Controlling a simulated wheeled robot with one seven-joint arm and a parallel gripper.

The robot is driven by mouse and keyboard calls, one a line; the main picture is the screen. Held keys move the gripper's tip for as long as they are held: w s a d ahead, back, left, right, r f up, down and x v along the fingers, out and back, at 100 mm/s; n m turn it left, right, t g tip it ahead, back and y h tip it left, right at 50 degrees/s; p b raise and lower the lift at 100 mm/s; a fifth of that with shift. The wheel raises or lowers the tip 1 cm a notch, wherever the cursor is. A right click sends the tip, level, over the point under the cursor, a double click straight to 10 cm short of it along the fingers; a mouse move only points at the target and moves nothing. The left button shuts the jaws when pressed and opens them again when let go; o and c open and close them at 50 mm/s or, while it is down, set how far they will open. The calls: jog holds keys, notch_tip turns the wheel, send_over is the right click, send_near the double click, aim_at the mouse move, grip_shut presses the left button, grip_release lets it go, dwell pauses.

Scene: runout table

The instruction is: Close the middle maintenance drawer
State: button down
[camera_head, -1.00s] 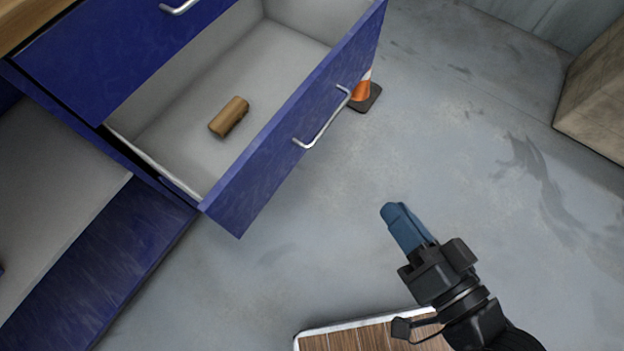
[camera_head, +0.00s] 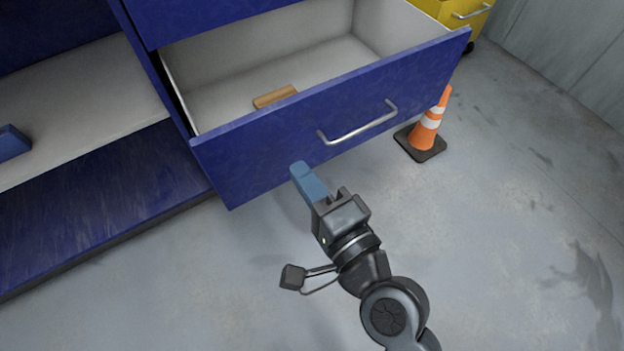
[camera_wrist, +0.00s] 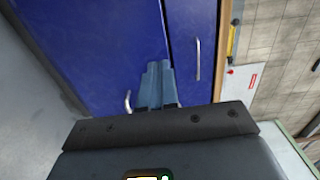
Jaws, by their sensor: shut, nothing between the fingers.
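The blue drawer (camera_head: 270,140) stands pulled out, with a silver bar handle (camera_head: 360,124) on its front. Its pale inside holds a small brown block (camera_head: 275,97). My gripper (camera_head: 298,170) is shut and empty, with its blue fingers pointing at the lower part of the drawer front, left of the handle. I cannot tell whether the fingertips touch the front. In the wrist view the shut fingers (camera_wrist: 158,75) lie in front of a blue panel (camera_wrist: 100,45), with a handle (camera_wrist: 128,100) to their left.
An orange and white cone (camera_head: 427,130) stands on the floor just right of the drawer. An open shelf space (camera_head: 80,130) with a blue object (camera_head: 12,142) is at left. A yellow cabinet (camera_head: 455,12) is at the back right. The floor (camera_head: 500,230) at right is clear.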

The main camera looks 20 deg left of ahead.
aim_at(263, 121)
jog(key=x, duration=1)
jog(key=shift+w+a, duration=0.15)
jog(key=shift+w, duration=0.1)
jog(key=shift+a, duration=0.1)
